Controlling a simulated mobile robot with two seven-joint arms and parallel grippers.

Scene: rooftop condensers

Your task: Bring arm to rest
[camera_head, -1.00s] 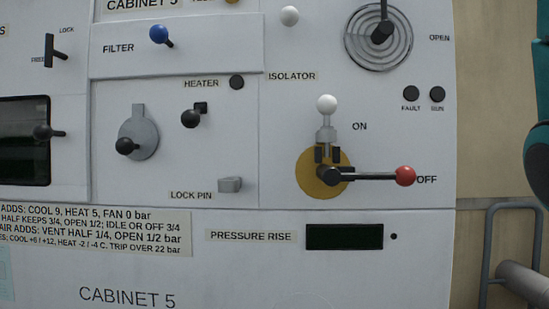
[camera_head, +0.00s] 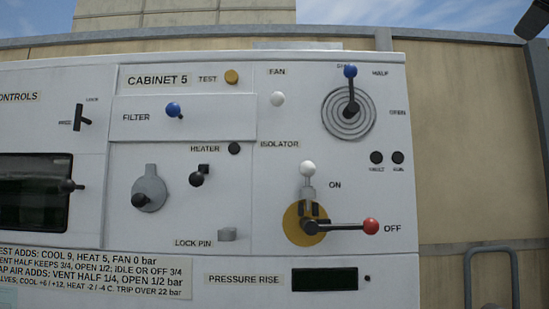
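No gripper shows clearly in the head view. Dark parts at the upper right edge are cut off, and I cannot tell what they are. Cabinet 5 (camera_head: 340,255) fills most of the view. Its isolator handle with a red knob (camera_head: 370,226) points right, to OFF, on a yellow disc (camera_head: 292,228). A white-knobbed lever (camera_head: 307,169) stands upright just above that disc. The round dial (camera_head: 335,122) at the upper right has a blue-knobbed lever (camera_head: 351,72) pointing up. No gripper touches any of these controls.
The panel also has a blue filter knob (camera_head: 173,109), a heater switch (camera_head: 197,179), a lock pin (camera_head: 227,234) and a dark pressure display (camera_head: 324,279). A tan wall (camera_head: 460,150) stands behind. A grey rail (camera_head: 490,250) is at the lower right.

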